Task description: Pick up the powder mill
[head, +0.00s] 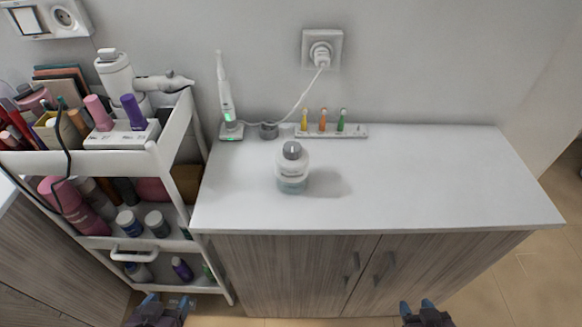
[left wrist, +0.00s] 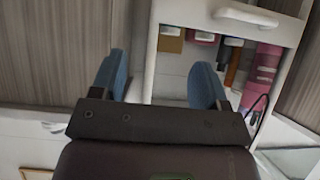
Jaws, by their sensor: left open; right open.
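A small round bottle with a grey cap, white top and pale teal lower part, which looks like the powder mill (head: 292,172), stands upright on the white cabinet top (head: 430,185). My left gripper (head: 167,300) is at the bottom edge of the head view, low in front of the cart. It is open and empty; its blue fingers (left wrist: 158,82) are apart in the left wrist view, where the bottle does not show. My right gripper (head: 416,305) is open and empty at the bottom edge, in front of the cabinet. Both are well short of the bottle.
A white cart (head: 110,160) full of cosmetics stands left of the cabinet. Behind the bottle are an electric toothbrush (head: 226,100) on its charger and a rack (head: 350,130) with coloured brush heads. A cable runs to the wall socket (head: 322,48). The cabinet top's right side is clear.

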